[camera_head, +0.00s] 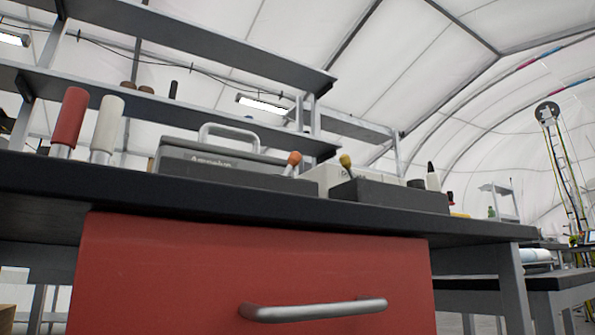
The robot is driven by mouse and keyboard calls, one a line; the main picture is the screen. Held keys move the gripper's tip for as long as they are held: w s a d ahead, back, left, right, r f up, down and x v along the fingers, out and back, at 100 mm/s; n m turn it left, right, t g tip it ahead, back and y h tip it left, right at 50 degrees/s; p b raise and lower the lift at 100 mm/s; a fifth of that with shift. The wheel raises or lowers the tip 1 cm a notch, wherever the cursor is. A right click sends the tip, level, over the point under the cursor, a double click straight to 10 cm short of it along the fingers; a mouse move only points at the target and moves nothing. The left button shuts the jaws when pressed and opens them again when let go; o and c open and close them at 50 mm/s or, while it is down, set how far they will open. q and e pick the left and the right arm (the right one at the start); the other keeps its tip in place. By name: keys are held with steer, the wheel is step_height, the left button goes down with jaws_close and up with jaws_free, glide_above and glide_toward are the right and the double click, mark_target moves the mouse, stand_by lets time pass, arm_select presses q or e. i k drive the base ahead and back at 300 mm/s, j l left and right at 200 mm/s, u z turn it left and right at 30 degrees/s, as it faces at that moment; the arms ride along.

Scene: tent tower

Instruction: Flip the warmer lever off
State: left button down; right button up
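Two small levers with ball knobs stand on the bench, and no readable label shows which one is the warmer's. The orange-knobbed lever (293,159) leans right at the right end of a grey box (215,166) with a metal carry handle and unclear lettering. The yellow-knobbed lever (346,162) leans left at the left end of a dark low box (393,196). A red cylindrical handle (69,118) and a white cylindrical handle (106,125) stand on metal stems at the left, both tilted slightly right. Neither of my grippers is in view.
The dark bench top (250,205) is seen from about its edge height. Below it is a red drawer front (180,275) with a protruding metal handle (315,311). Grey shelves (200,42) hang above the bench. A pale box (325,178) sits behind the levers.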

mark_target(295, 158)
steer(key=k, duration=1.5)
